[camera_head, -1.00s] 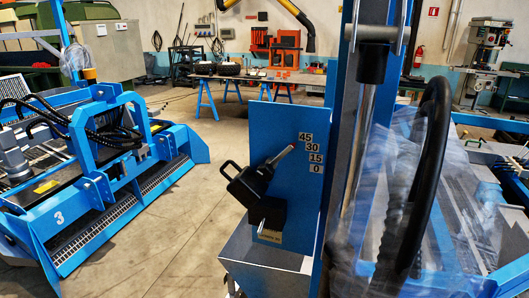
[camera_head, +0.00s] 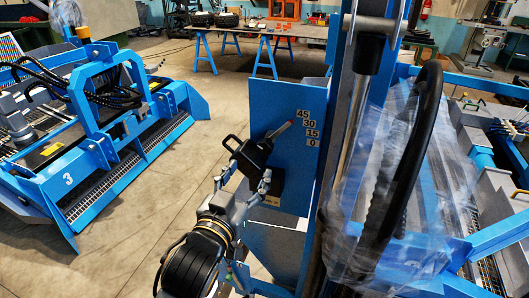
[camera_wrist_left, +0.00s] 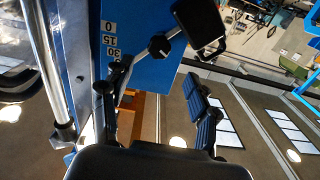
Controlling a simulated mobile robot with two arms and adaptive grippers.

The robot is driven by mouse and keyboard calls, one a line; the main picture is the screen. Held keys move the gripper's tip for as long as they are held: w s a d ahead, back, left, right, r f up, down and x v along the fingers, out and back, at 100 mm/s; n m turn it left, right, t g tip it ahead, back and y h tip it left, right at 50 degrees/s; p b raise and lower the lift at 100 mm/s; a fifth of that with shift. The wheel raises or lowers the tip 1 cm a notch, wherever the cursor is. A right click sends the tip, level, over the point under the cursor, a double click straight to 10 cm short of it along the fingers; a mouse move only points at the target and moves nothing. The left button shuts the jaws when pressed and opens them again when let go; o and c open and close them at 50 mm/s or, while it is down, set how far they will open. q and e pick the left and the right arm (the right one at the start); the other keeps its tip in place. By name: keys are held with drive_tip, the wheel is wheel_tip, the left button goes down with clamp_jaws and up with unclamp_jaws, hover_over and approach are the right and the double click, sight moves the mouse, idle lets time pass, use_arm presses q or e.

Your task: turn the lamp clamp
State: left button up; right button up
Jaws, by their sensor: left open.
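The lamp clamp (camera_head: 254,153) is a black block with a loop handle on its left, mounted on a blue upright plate (camera_head: 284,100). Its pointer rod slants up to the right, with its tip close to the 45 and 30 labels (camera_head: 306,118). My left gripper (camera_head: 245,181) is open just below the clamp, its fingers spread and pointing up; contact cannot be told. In the left wrist view the clamp's black loop (camera_wrist_left: 202,22) and round knob (camera_wrist_left: 160,46) lie beyond the open, empty fingers (camera_wrist_left: 158,92). My right gripper is not in view.
A blue post and black hose (camera_head: 405,165) with clear plastic wrap stand right of the plate. A blue machine marked 3 (camera_head: 100,150) stands at the left. A workbench (camera_head: 262,30) is behind. Bare floor lies between the machine and the plate.

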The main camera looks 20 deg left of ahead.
sight(263, 149)
use_arm(q)
drive_tip(key=w+b, duration=0.3)
drive_tip(key=w, duration=0.6)
drive_tip(key=shift+w+d, duration=0.2)
drive_tip(key=shift+w, duration=0.55)
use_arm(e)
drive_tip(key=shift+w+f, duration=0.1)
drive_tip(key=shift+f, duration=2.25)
